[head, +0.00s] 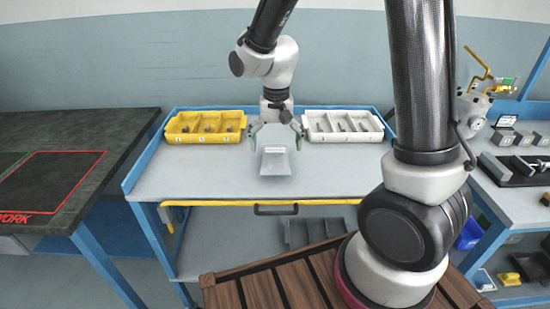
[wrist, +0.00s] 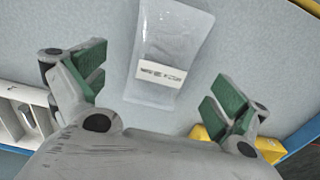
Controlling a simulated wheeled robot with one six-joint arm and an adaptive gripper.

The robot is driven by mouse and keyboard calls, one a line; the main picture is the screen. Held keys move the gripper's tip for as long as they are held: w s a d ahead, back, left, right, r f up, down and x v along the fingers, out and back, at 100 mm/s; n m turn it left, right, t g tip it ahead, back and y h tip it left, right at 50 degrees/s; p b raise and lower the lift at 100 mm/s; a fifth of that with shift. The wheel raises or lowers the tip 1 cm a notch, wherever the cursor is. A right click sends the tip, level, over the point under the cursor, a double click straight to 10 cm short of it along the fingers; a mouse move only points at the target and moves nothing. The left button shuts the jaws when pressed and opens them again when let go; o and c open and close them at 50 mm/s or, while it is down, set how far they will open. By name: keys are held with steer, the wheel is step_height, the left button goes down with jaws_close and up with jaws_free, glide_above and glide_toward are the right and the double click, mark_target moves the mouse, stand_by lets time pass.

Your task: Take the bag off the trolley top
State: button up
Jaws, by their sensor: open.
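A clear, flat bag (head: 276,161) with a white printed label lies on the grey trolley top (head: 210,180), near its middle. It also shows in the wrist view (wrist: 170,45), beyond the fingertips and a little left of the middle. My gripper (head: 277,132) is above the trolley top, just behind the bag in the head view. Its green-padded fingers are spread wide with nothing between them. In the wrist view my gripper (wrist: 160,85) has the bag's labelled end close to the gap between its fingers, apart from both. I cannot tell the exact height above the bag.
A yellow divided bin (head: 205,127) and a white divided bin (head: 343,126) with small parts stand at the back of the trolley, either side of my gripper. A dark bench (head: 60,160) is at the left, an instrument bench (head: 515,200) at the right. The trolley's front is clear.

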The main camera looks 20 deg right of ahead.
mark_target(275, 151)
step_height(275, 151, down, 5)
steer(key=shift+w+f, duration=0.1)
steer(key=shift+w, duration=0.05)
steer(key=c, duration=1.4)
